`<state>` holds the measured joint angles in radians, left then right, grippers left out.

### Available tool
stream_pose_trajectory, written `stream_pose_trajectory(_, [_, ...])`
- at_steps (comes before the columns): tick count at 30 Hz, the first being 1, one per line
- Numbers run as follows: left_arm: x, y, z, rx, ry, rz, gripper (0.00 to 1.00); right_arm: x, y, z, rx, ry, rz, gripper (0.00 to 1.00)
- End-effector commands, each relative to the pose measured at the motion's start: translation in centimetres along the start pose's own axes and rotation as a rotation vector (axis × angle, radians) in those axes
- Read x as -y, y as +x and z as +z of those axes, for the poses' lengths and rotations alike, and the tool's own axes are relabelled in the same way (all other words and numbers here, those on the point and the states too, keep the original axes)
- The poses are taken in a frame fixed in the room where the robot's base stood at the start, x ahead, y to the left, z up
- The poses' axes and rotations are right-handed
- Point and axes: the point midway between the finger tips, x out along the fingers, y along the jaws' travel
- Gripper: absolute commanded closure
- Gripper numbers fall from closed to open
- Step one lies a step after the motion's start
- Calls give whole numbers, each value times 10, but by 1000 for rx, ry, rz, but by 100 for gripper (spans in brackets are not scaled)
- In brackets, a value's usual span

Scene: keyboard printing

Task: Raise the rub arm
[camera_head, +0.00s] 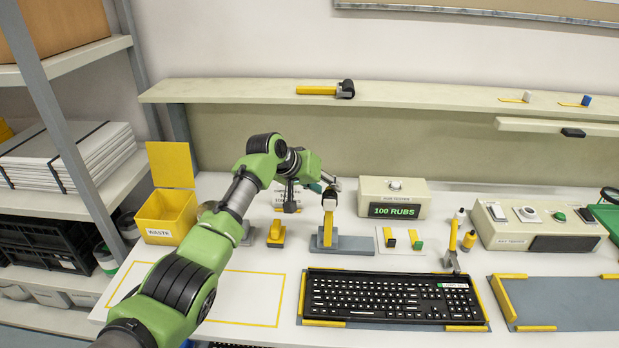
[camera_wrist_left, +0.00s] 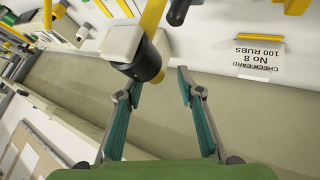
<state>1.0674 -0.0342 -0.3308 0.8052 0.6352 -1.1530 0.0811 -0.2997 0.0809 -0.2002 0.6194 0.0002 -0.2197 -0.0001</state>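The rub arm (camera_head: 329,207) is a yellow bar with a pale and black head. In the head view it appears upright on a grey base (camera_head: 360,250) behind the keyboard. My left gripper (camera_head: 327,183) is at the top of the rub arm and partly hides it. In the left wrist view the open, empty fingers (camera_wrist_left: 159,84) reach toward the pale block and black end of the rub arm's head (camera_wrist_left: 140,62). That head is beside one fingertip, not between the pads; contact cannot be told. The rub tester box (camera_head: 394,198) reads 100 RUBS. My right gripper is out of view.
The black keyboard (camera_head: 393,297) lies in front of the base. A check card (camera_wrist_left: 255,58) stands beside the rub arm. The yellow waste bin (camera_head: 167,217) is at left. A wall shelf (camera_head: 230,92) runs behind, and yellow and green blocks sit right of the base.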

Motion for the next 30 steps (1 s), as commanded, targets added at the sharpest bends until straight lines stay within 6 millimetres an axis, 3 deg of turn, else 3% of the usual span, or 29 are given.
stream_pose_trajectory(15, [2, -78, 0, 0, 0, -2, 66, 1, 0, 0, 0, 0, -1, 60])
stream_pose_trajectory(21, [1, -90, 1, 2, 0, -2, 66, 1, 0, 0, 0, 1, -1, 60])
stream_pose_trajectory(30, [1, -91, 2, 3, -1, -3, 66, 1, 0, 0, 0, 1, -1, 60])
